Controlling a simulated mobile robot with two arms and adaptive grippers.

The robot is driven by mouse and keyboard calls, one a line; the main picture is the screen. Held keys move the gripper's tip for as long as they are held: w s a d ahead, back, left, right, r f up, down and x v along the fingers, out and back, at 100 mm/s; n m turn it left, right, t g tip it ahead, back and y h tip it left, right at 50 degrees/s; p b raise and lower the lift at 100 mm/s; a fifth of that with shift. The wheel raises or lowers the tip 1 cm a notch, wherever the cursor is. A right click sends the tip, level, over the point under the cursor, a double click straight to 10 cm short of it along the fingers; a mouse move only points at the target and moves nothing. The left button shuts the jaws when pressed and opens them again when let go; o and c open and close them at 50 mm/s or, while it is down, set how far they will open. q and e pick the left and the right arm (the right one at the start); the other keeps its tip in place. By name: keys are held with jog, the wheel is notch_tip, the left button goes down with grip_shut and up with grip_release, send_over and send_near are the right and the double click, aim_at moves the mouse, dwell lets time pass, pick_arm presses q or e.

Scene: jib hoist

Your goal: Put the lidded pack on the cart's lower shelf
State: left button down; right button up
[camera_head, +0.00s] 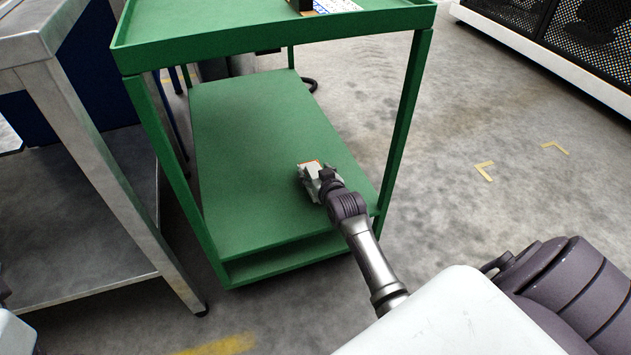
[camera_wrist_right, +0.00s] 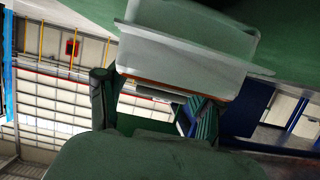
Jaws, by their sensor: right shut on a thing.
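The green cart (camera_head: 165,37) stands in front of me, with its flat lower shelf (camera_head: 245,130) under the raised top tray. My right gripper (camera_head: 318,178) reaches in over the right part of the lower shelf. It is shut on the lidded pack (camera_head: 306,167), a small pale box with an orange edge, mostly hidden by the gripper. In the right wrist view the pack (camera_wrist_right: 190,45) is grey-white with a wider rim, close to the fingers (camera_wrist_right: 152,105). Green surface shows behind it. I cannot tell whether the pack touches the shelf. My left gripper is not in view.
A steel table (camera_head: 90,150) stands close to the cart's left side. The cart's right front post (camera_head: 405,120) rises beside my right arm. Most of the lower shelf is bare. A dark item (camera_head: 302,5) lies on the top tray. Open floor is to the right.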

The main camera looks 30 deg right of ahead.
jog(key=shift+f, duration=0.6)
jog(key=shift+r, duration=0.1)
jog(key=o, duration=1.2)
